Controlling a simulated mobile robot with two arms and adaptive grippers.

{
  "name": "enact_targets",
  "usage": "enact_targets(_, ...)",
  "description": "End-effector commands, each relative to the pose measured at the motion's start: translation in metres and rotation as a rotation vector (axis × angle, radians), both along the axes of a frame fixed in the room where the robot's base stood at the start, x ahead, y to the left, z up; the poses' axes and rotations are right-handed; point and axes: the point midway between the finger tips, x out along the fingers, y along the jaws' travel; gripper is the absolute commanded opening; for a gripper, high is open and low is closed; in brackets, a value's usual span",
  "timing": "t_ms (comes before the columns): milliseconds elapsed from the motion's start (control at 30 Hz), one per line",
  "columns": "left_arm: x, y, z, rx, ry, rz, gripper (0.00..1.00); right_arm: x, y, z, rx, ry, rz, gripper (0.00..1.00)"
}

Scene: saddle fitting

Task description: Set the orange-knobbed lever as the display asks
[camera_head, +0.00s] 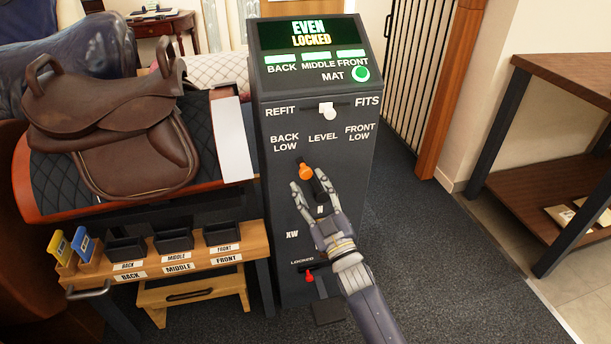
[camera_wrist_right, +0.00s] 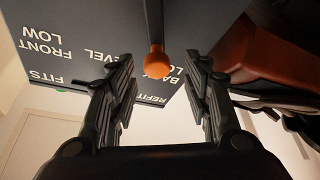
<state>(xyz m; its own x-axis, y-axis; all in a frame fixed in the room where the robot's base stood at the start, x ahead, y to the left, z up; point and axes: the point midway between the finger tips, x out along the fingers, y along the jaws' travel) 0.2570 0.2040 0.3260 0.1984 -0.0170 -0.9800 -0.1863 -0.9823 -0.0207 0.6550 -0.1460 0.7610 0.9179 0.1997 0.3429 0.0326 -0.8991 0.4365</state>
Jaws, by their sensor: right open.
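The dark console (camera_head: 285,225) has a display (camera_head: 310,34) reading EVEN above LOCKED. The orange-knobbed lever (camera_head: 306,173) is on its front face, under the labels BACK LOW, LEVEL and FRONT LOW. Its knob lies left of LEVEL, leaning towards BACK LOW. My right gripper (camera_head: 308,191) is open at the lever, coming from below right. In the right wrist view the orange knob (camera_wrist_right: 157,63) shows between and just beyond the fingertips of the open gripper (camera_wrist_right: 160,75), with clear gaps on both sides. My left gripper is not in view.
A white slider knob (camera_head: 327,111) sits between REFIT and FITS. A red knob (camera_head: 309,276) is by the LOCKED label low on the console. A brown saddle (camera_head: 125,125) rests on a stand at left, above a wooden tray bench (camera_head: 215,262). Grey carpet is clear at right.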

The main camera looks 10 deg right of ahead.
Motion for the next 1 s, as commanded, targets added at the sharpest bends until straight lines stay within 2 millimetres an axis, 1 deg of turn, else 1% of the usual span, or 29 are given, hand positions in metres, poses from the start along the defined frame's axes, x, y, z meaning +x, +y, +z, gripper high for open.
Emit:
enact_targets(33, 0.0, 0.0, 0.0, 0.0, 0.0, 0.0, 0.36, -0.011, -0.003, -0.005, 0.0, 0.003, 0.0, 0.45)
enact_targets(200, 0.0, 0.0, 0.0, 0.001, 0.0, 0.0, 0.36, -0.04, -0.008, -0.016, -0.002, 0.003, 0.0, 0.45)
enact_targets(300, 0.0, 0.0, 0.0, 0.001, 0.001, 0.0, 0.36, -0.052, -0.011, -0.02, -0.001, 0.001, 0.0, 0.45)
enact_targets(400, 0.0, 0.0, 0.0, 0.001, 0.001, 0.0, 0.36, -0.061, -0.013, -0.023, -0.002, 0.001, 0.0, 0.45)
enact_targets(600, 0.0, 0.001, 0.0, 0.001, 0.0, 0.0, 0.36, -0.068, -0.014, -0.025, -0.001, 0.0, 0.0, 0.45)
enact_targets(1000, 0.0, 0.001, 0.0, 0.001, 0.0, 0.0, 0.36, -0.067, -0.014, -0.025, -0.001, 0.0, 0.0, 0.45)
